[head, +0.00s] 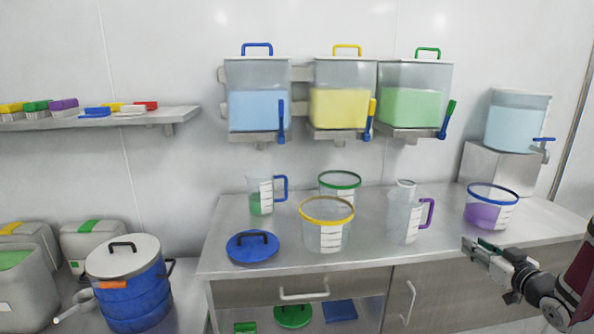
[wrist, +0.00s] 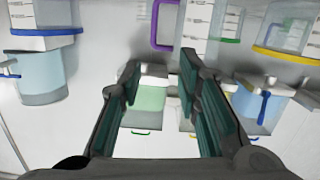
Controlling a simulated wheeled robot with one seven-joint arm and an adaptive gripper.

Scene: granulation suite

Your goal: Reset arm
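My gripper (head: 482,250) is at the lower right in the head view, in front of the right end of the counter. In the wrist view, my gripper (wrist: 160,75) has its two fingers spread apart with nothing between them. The wrist picture is upside down. Past the fingertips it shows the wall dispensers and the purple-handled jug (wrist: 163,25). The gripper touches none of the vessels that I can see.
The steel counter (head: 370,255) holds a jug with green contents (head: 261,197), a yellow-rimmed bucket (head: 326,230), a green-rimmed bucket (head: 340,182), a purple-handled jug (head: 405,220), a blue-rimmed bucket (head: 490,208) and a blue lid (head: 252,247). A blue drum (head: 130,290) stands left.

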